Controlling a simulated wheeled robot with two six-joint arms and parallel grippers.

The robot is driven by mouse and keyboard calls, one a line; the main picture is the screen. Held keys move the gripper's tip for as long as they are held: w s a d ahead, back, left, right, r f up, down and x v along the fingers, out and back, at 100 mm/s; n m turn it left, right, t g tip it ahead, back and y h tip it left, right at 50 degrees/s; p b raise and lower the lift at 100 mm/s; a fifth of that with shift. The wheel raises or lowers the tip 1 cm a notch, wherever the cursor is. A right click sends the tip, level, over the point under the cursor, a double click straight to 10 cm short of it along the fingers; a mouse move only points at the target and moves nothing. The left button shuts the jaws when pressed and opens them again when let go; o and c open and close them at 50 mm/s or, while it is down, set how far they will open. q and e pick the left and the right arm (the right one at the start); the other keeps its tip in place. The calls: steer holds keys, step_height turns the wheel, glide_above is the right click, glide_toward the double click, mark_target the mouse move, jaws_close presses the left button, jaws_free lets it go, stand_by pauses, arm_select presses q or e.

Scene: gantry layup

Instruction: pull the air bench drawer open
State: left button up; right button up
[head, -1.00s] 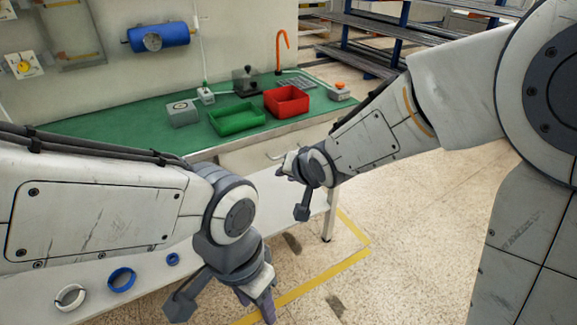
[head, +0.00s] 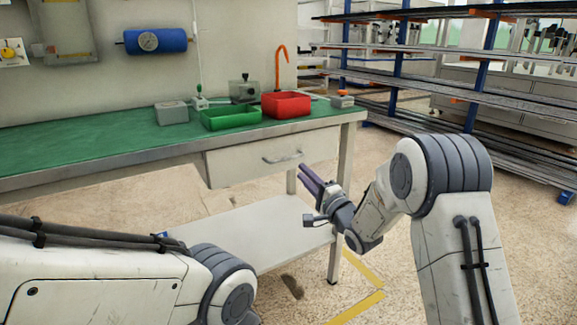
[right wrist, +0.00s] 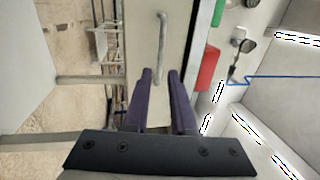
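The drawer (head: 240,166) is a pale front under the right end of the green-topped bench, and it looks shut. Its grey bar handle (head: 283,158) is on the front, and also shows in the right wrist view (right wrist: 161,36). My right gripper (head: 307,175) is open and empty, to the right of the handle and a little lower, apart from it in the head view. In the right wrist view its two purple fingers (right wrist: 160,74) point toward the drawer front (right wrist: 141,40), with the handle's near end between the tips in the picture. My left gripper is out of view.
On the bench top (head: 80,145) stand a green tray (head: 232,118), a red bin (head: 287,104) and a grey box (head: 172,112). A bench leg (head: 345,165) and a lower shelf (head: 255,232) are near my right gripper. Racks stand at the back right.

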mark_target(289, 158)
steer(key=b+x, duration=0.1)
steer(key=x, duration=0.8)
steer(key=shift+b, duration=0.4)
steer(key=shift+c, duration=0.3)
steer(key=shift+s, duration=0.1)
jaws_close()
stand_by(0.5)
